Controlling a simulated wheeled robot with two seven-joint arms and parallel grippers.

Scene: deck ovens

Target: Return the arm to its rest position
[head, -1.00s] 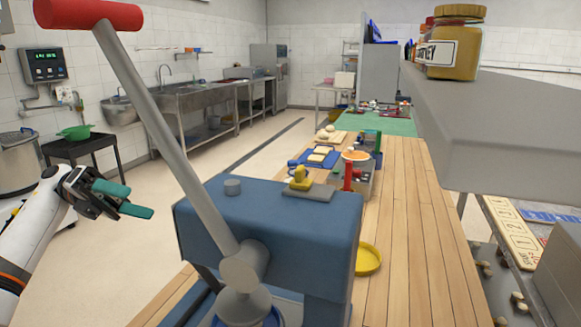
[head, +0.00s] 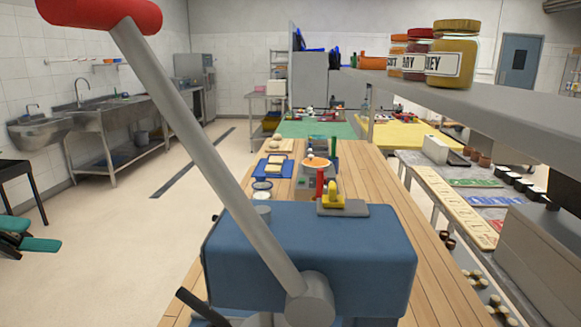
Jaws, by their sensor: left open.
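My left gripper (head: 28,235) shows at the left edge in the head view, with its green-tipped fingers apart and nothing between them. Most of the left arm is cut off by the picture edge. The gripper hangs over open floor, well left of the blue machine (head: 320,250) and touching nothing. The machine has a long grey lever (head: 205,150) with a red handle (head: 98,12), which leans up to the left across the view. My right gripper is not in view.
A wooden worktop (head: 385,190) runs away behind the machine, with a blue tray (head: 272,167) on it. A grey shelf (head: 480,100) with jars (head: 453,55) overhangs on the right. A dark stand (head: 22,180) is near the left gripper. The floor left of the worktop is clear.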

